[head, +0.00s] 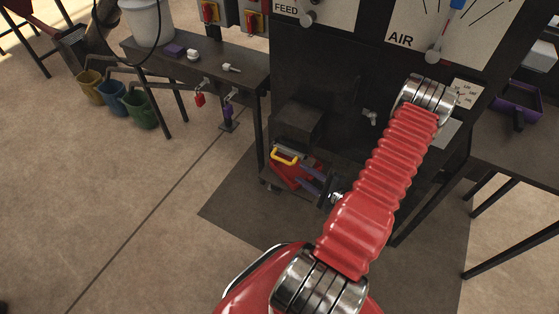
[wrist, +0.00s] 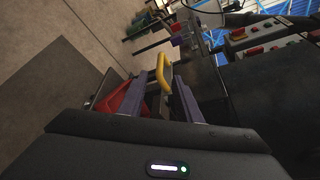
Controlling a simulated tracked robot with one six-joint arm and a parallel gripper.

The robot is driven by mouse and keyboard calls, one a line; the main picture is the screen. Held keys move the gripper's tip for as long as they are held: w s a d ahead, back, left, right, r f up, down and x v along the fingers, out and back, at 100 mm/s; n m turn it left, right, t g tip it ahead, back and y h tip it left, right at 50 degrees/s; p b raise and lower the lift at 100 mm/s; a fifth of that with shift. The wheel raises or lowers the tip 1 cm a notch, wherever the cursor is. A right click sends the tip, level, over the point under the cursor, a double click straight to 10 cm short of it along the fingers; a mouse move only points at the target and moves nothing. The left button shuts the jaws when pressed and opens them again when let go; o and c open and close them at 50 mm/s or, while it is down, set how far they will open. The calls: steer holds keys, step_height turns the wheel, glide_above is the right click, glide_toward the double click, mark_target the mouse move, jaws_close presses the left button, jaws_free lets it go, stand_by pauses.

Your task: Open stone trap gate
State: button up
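A yellow handle (head: 284,157) on a red part (head: 285,171) sits low at the front of the dark machine in the head view; I take this to be the stone trap gate. The yellow handle (wrist: 163,72) also shows upright in the wrist view, with the red part (wrist: 117,105) to its left. My gripper (head: 304,170) is low beside the handle, with purple fingers. In the wrist view my gripper (wrist: 161,88) has its fingers spread, one on each side of the handle in the picture. Contact with the handle cannot be told.
A dark bench (head: 235,76) with small items stands left of the machine. Yellow, blue and green buckets (head: 112,102) hang by it. A dark table (head: 520,150) with a purple tray (head: 515,103) is at right. The floor at left is clear.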

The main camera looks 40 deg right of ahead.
mark_target(280, 159)
steer(key=x, duration=1.3)
steer(key=c, duration=0.7)
jaws_close()
steer(key=shift+s+a+f, duration=0.1)
steer(key=shift+a, duration=0.05)
